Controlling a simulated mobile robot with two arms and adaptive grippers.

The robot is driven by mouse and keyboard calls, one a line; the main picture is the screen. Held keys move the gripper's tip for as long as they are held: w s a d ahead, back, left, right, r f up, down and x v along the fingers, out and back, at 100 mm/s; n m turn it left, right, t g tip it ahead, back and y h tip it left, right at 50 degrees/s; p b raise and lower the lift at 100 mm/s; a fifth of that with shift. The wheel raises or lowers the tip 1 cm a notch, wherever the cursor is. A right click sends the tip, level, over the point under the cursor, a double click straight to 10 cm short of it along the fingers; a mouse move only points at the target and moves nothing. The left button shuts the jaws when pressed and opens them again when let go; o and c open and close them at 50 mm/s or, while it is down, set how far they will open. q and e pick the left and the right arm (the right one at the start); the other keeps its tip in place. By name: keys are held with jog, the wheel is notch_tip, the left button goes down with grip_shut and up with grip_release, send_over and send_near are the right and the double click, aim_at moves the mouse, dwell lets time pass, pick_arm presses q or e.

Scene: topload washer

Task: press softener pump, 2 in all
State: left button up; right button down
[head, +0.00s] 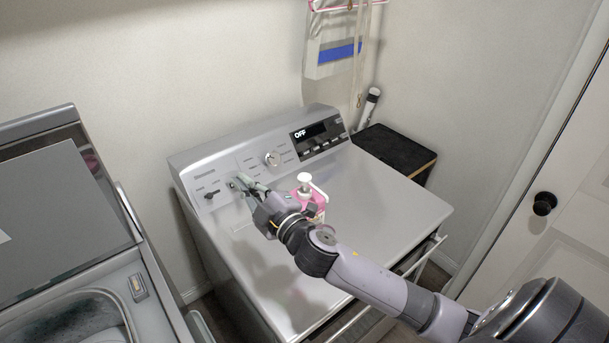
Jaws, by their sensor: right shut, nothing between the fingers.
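The softener bottle (319,196) is pink with a white pump head (305,179). It stands upright on the flat silver top of the machine at the middle of the head view, and its lower part is partly hidden by my right arm. My right gripper (241,183) is shut and empty. It is left of the bottle, close to the machine's control panel (225,179), with its fingertips near a knob there; I cannot tell whether they touch it. My left gripper is not in view.
The panel display (308,132) reads OFF. An open-lidded washer (60,270) stands at the left. A black-topped box (395,150) is behind the machine at the right, near a white door (560,220). The right part of the silver top (390,205) is clear.

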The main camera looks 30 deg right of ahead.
jog(key=w+a+r+n+g+y, duration=0.1)
jog(key=w+a+r+n+y, duration=0.2)
jog(key=r+n+y, duration=0.65)
jog(key=n+g+h, duration=0.6)
jog(key=n+g, duration=0.5)
jog(key=n, duration=0.2)
send_over(306, 174)
notch_tip(306, 174, down, 4)
jog(key=shift+d+r, duration=0.1)
jog(key=shift+r, duration=0.05)
notch_tip(306, 174, down, 8)
jog(key=b, duration=0.6)
jog(key=shift+f, duration=0.45)
